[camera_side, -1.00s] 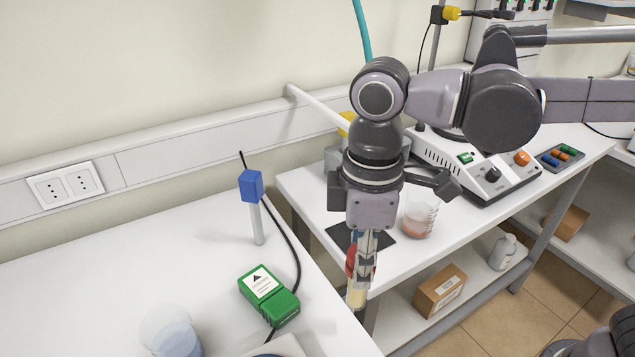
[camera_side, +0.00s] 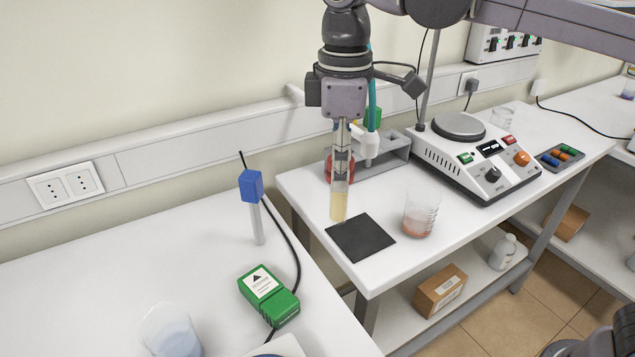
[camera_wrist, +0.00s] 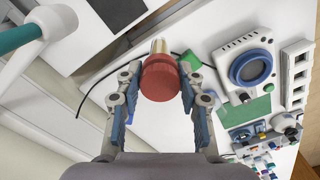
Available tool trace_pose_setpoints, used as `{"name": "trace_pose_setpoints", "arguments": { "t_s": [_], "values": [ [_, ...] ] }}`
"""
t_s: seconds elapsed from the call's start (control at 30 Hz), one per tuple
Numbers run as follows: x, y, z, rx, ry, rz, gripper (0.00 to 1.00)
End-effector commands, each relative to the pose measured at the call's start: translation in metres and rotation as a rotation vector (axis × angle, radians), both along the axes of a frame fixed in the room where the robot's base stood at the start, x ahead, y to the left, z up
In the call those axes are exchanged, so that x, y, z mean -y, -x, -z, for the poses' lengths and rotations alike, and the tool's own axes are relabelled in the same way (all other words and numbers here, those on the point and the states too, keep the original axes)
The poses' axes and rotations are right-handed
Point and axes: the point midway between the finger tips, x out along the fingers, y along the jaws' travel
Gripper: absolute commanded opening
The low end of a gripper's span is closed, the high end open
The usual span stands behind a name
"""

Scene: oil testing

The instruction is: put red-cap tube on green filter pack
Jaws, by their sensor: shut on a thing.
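My gripper (camera_side: 341,160) is shut on the red-cap tube. Its red cap (camera_side: 330,169) is partly hidden by the fingers, and its clear lower end with yellow liquid (camera_side: 338,206) points down. The tube hangs upright, in the picture just above and left of the black mat. In the wrist view the red cap (camera_wrist: 160,80) sits between both fingers. A green pack with a white label (camera_side: 268,296), likely the green filter pack, lies on the left bench, below and left of my gripper. Part of it seems to show beside the cap in the wrist view (camera_wrist: 190,62).
A blue-headed probe (camera_side: 251,186) stands on the left bench behind the pack, with a black cord. A beaker (camera_side: 172,332) is at the front. The right bench holds a black mat (camera_side: 361,238), a beaker (camera_side: 421,216), a grey rack (camera_side: 396,147) and a hotplate (camera_side: 473,155).

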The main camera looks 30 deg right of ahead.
Motion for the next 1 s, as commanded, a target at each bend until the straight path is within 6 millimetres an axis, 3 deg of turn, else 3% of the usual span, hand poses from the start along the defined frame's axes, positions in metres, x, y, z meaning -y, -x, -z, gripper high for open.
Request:
{"name": "trace_pose_setpoints", "arguments": {
  "t_s": [0.1, 0.3, 0.8, 1.0],
  "values": [
    [-0.008, -0.016, -0.003, 0.000, 0.000, 0.004, 0.05],
    [-0.018, -0.027, -0.003, -0.001, -0.001, 0.005, 0.05],
    [-0.106, -0.011, 0.051, 0.000, 0.000, 0.002, 0.05],
    [-0.127, -0.008, 0.064, 0.000, 0.000, 0.005, 0.05]
  ]
}}
